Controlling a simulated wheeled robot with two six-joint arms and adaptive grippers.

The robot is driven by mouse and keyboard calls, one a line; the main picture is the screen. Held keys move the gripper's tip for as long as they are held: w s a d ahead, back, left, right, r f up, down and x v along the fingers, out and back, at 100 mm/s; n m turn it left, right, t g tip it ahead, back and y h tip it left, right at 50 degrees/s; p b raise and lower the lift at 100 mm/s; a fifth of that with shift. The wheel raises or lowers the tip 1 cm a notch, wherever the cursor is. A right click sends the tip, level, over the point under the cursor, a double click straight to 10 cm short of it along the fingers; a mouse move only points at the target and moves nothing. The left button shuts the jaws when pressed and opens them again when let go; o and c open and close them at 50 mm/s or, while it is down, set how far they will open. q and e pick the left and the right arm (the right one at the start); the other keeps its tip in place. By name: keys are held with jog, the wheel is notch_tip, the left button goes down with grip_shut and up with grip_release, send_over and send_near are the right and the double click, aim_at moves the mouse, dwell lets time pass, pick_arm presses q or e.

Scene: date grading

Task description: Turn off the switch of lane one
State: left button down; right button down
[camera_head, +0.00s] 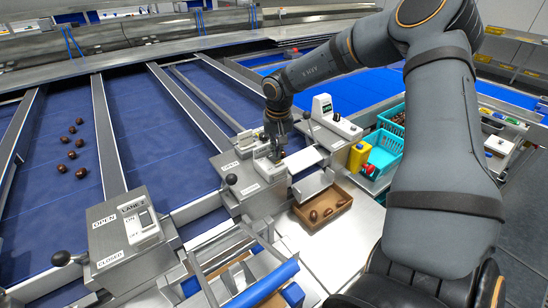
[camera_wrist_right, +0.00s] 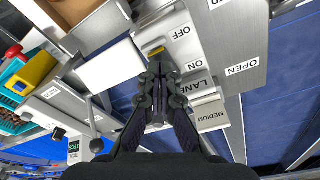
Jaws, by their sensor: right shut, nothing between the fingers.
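My right gripper (camera_head: 276,152) is shut and empty, pointing down over a grey control box (camera_head: 236,182) in the middle of the head view. In the wrist view, my right gripper (camera_wrist_right: 160,64) has its fingertips over a white switch plate (camera_wrist_right: 150,36) with a yellow part showing by the tips. OFF is printed above and ON beside the fingertips. The LANE label (camera_wrist_right: 198,84) is partly hidden, so its number is unreadable. I cannot tell whether the tips touch the switch. Another box, marked LANE 2 (camera_head: 110,246), stands lower left with a white switch (camera_head: 145,229). My left gripper is not in view.
Black-knobbed levers stand beside the boxes, including one knob (camera_head: 61,258) at lower left. A brown carton (camera_head: 342,187) with several dates is right of the middle box. Blue lanes stretch left.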

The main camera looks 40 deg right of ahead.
aim_at(277, 160)
jog(key=shift+f+b, duration=0.85)
jog(key=shift+f, duration=0.1)
dwell(0.3)
jog(key=shift+r+p, duration=2.05)
jog(key=shift+r, duration=1.55)
jog(key=shift+f, duration=0.1)
